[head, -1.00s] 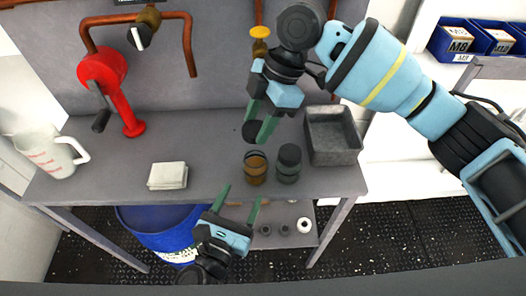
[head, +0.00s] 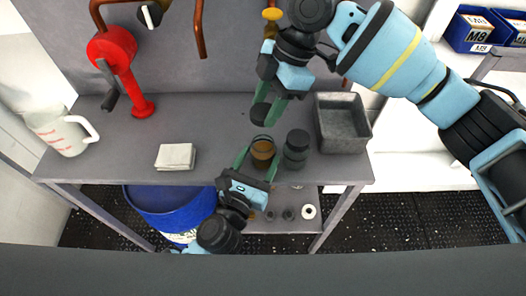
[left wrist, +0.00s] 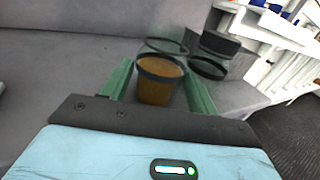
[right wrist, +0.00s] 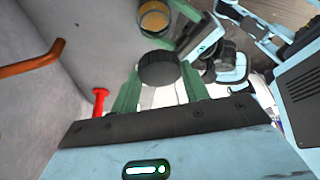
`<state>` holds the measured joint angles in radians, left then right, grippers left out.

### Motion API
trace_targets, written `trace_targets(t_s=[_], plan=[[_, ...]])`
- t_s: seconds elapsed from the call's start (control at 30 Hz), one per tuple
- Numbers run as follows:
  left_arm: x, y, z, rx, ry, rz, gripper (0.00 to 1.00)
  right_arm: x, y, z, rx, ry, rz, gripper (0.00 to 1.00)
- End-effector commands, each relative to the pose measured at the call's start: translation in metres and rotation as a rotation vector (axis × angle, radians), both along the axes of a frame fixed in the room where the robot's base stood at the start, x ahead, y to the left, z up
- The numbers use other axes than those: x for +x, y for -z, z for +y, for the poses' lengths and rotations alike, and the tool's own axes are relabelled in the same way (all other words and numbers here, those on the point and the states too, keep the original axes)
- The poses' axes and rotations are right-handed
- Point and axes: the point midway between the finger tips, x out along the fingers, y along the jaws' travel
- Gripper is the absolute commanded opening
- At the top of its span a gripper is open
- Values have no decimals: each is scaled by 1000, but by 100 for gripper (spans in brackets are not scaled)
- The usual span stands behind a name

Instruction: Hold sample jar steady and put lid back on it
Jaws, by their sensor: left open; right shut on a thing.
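The sample jar (head: 263,153), see-through with amber contents, stands upright on the bench near its front edge. My left gripper (head: 257,163) is open, with one finger on each side of the jar. In the left wrist view the jar (left wrist: 158,88) sits between the green fingers, with a gap showing at its left. My right gripper (head: 268,110) is shut on the dark round lid (right wrist: 158,68), held above and behind the jar. In the right wrist view the jar (right wrist: 154,17) is at the top, apart from the lid. The jar's mouth looks uncovered.
A second, dark-lidded jar (head: 297,148) stands close to the right of the sample jar. A grey metal bin (head: 342,122) is beyond it. A pale block (head: 175,157), red tool (head: 120,65) and measuring jug (head: 62,132) are to the left. The bench between block and jar is clear.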

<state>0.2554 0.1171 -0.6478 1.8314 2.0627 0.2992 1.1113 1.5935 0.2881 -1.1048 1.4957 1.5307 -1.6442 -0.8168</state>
Motion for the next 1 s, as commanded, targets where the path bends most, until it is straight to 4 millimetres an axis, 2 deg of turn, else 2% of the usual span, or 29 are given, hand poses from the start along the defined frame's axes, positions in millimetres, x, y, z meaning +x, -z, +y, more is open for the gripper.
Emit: trace_targets(t_s=[0.2, 0.5, 0.87, 1.0], plan=[[13, 0, -6, 1, 0, 0, 60, 0, 0, 0, 0, 0, 0, 25], [14, 0, -6, 1, 0, 0, 60, 0, 0, 0, 0, 0, 0, 25], [14, 0, -6, 1, 0, 0, 13, 0, 0, 0, 0, 0, 0, 25], [14, 0, -6, 1, 0, 0, 13, 0, 4, 0, 0, 0, 2, 25]])
